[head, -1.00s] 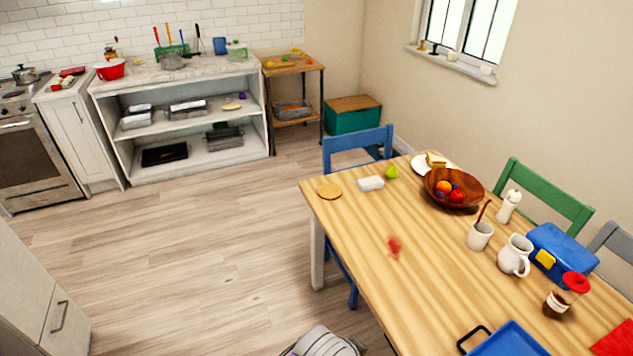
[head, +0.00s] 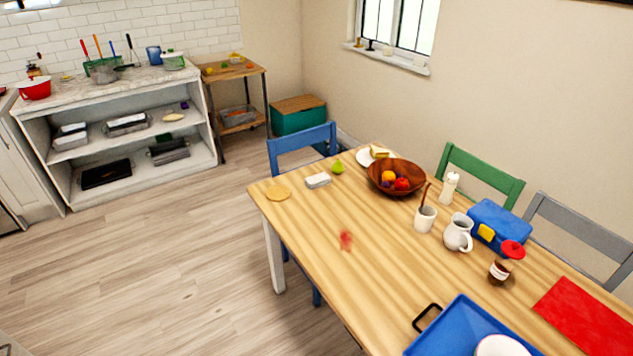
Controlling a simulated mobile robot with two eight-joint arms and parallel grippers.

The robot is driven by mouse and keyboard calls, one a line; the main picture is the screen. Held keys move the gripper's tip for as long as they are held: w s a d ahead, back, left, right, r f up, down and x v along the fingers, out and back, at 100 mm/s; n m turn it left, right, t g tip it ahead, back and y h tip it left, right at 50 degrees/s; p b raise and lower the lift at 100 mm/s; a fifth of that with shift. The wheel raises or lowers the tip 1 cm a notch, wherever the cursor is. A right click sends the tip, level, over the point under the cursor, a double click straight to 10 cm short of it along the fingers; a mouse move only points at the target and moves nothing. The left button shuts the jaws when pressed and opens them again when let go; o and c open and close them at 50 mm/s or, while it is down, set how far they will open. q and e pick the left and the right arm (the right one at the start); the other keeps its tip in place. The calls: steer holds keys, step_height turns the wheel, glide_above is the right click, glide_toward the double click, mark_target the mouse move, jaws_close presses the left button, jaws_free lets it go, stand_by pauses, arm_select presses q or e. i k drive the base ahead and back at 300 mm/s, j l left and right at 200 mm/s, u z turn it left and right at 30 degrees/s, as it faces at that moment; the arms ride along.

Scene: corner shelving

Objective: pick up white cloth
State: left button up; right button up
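A small white folded item (head: 317,180), which looks like the white cloth, lies on the wooden dining table (head: 310,225) near its far left corner. Neither of my grippers shows in the head view.
A wooden fruit bowl (head: 397,180), cup (head: 425,219), white pitcher (head: 459,233), blue box (head: 498,224) and blue tray (head: 455,325) stand farther right. A blue chair (head: 301,142) is at the far end. Floor left of the table is clear.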

mark_target(322, 179)
steer(key=z, duration=0.2)
steer(key=i+j+z, duration=0.55)
steer(key=j+z, duration=0.15)
steer(key=z, duration=0.15)
steer(key=i+j, duration=0.15)
steer(key=j, duration=0.2)
steer(key=i+j+z, duration=0.1)
steer(key=j, duration=0.25)
steer(key=i+j+z, duration=0.1)
steer(key=j, duration=0.25)
steer(key=i+j, duration=0.6)
steer(key=i, duration=0.2)
